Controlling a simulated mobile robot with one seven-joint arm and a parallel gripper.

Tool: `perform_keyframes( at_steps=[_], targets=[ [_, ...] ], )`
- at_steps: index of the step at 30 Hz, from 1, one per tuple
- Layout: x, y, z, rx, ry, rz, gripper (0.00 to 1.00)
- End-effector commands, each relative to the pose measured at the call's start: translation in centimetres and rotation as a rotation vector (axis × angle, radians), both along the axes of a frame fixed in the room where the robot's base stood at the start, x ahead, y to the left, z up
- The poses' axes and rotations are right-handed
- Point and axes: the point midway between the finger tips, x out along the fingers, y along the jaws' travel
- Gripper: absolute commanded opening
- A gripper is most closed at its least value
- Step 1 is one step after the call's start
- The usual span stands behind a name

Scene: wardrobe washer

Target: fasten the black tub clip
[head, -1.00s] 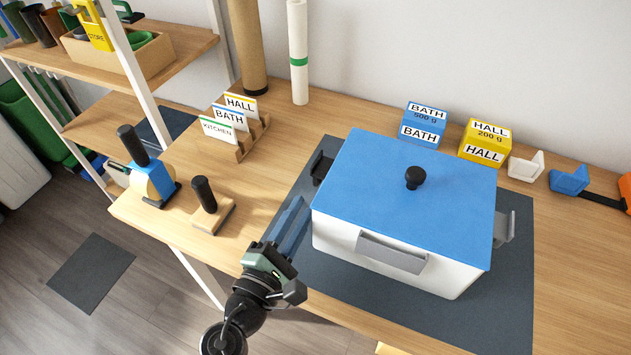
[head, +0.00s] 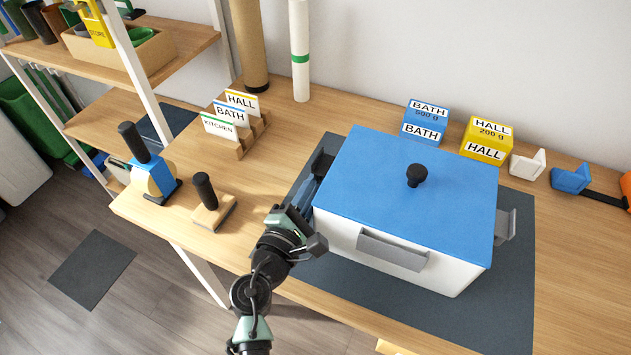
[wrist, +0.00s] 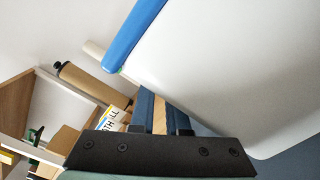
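The white tub (head: 390,254) stands on the dark mat with its blue lid (head: 440,205) on top. The black tub clip (head: 322,162) is on the tub's left side and sticks outward; its lower part is hidden by my gripper. My gripper (head: 310,188) is low beside the tub's left wall, just in front of the black clip. In the wrist view my gripper's two blue fingers (wrist: 164,112) are apart with a narrow gap showing wood between them. Nothing is seen held. I cannot tell whether they touch the clip. The tub wall (wrist: 230,70) fills the wrist view's right side.
Grey clips are on the tub's front (head: 392,250) and right side (head: 506,225). Blue (head: 425,123) and yellow (head: 486,140) boxes stand behind.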

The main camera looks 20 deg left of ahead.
Motion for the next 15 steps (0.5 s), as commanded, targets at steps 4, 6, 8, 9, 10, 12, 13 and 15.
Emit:
perform_keyframes(
  at_steps=[4,6,8,9,10,12,13,15],
  targets=[
    [-0.03,0.03,-0.02,0.0,0.001,0.001,0.0],
    [-0.04,0.03,-0.02,0.0,0.001,0.001,0.0],
    [-0.04,0.04,-0.03,0.003,0.0,0.001,0.0],
    [-0.04,0.05,-0.03,0.006,0.0,0.001,0.0],
    [-0.04,0.07,-0.04,0.01,0.0,0.001,0.0],
    [-0.05,0.13,-0.05,0.024,0.0,0.001,0.0],
    [-0.04,0.17,-0.05,0.033,-0.001,0.002,0.0],
    [-0.05,0.27,-0.05,0.059,-0.002,0.002,0.0]
  ],
)
